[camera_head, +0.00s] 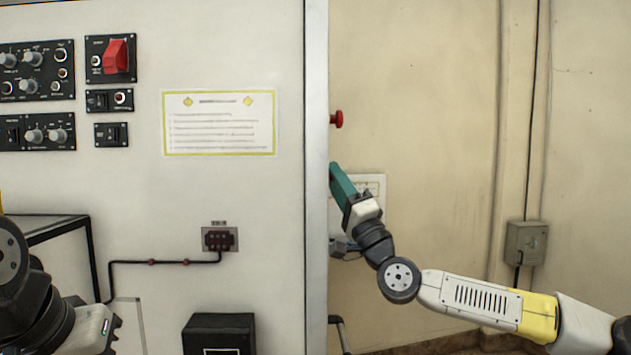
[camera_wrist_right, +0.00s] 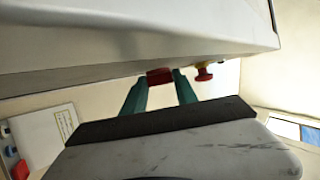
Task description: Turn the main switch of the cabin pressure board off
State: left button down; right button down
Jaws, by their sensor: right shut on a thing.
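In the right wrist view, the teal fingers of my right gripper (camera_wrist_right: 160,92) stand on either side of a dark red switch handle (camera_wrist_right: 160,77) on the cabinet's side and are shut on it. In the head view my right gripper (camera_head: 341,180) reaches up to the cabinet's right edge; the edge hides the handle there. I cannot read a label on this handle or tell its on or off position. My left gripper (camera_head: 112,328) is at the lower left, its fingers too unclear to judge.
A red mushroom button (camera_head: 337,119) sticks out from the cabinet's side above my right gripper; it also shows in the wrist view (camera_wrist_right: 204,73). The cabinet front (camera_head: 240,45) carries a red guarded switch (camera_head: 116,56) and a yellow-bordered notice (camera_head: 218,123). A grey box (camera_head: 526,243) hangs on the wall.

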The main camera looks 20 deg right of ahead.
jog(key=shift+f, duration=0.15)
dwell(0.3)
jog(key=c, duration=1)
grip_release()
jog(key=shift+o, duration=0.2)
jog(key=v, duration=0.7)
jog(key=shift+s+f, duration=0.2)
jog(key=shift+f, duration=0.05)
jog(key=shift+s+d+r+n, duration=0.1)
jog(key=shift+n, duration=0.2)
